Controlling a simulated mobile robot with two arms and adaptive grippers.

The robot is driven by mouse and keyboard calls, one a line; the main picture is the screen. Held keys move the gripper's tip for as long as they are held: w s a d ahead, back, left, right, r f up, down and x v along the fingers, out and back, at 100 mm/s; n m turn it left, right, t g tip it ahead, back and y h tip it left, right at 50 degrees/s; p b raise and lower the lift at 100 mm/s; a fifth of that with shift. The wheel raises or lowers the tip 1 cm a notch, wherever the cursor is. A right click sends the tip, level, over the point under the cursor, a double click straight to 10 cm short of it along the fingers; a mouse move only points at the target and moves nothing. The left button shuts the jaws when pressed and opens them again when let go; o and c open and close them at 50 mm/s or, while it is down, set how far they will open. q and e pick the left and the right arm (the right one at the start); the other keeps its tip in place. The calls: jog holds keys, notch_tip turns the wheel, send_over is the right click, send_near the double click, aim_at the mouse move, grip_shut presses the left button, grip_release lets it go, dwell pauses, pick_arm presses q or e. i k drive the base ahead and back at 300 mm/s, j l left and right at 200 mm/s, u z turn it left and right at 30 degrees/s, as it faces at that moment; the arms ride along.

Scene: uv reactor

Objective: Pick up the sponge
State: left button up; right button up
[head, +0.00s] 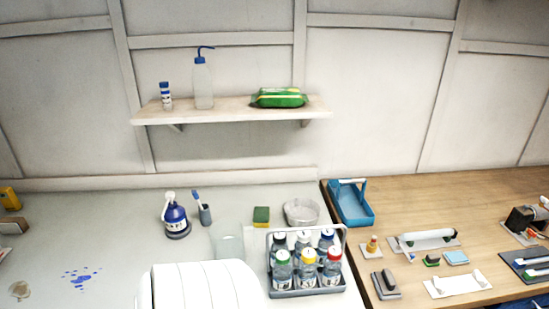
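A small sponge (261,215), dark green with a yellow lower part, sits on the pale grey bench, left of a clear round bowl (301,212) and behind the bottle carrier. Nothing covers it. Neither of my grippers shows in the head view.
A grey carrier (310,291) with several capped bottles stands in front of the sponge. A clear beaker (229,246), a brush in a grey cup (205,214) and a blue-white bottle (176,217) stand left. Blue spots (82,279) mark the bench. A shelf (225,115) hangs above.

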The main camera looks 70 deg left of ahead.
aim_at(262, 214)
jog(key=i+u, duration=0.15)
jog(key=u, duration=0.2)
jog(key=i+u, duration=0.1)
jog(key=u, duration=0.25)
jog(key=i+l+u, duration=0.1)
jog(key=u, duration=0.3)
jog(key=i+u, duration=0.1)
jog(key=u, duration=0.8)
jog(key=i+l+u, duration=0.1)
jog(key=u, duration=0.4)
jog(key=l+u, duration=0.15)
jog(key=u, duration=0.3)
jog(key=i+l+u, duration=0.15)
jog(key=u, duration=0.2)
jog(key=i+l+u, duration=0.2)
jog(key=u, duration=0.15)
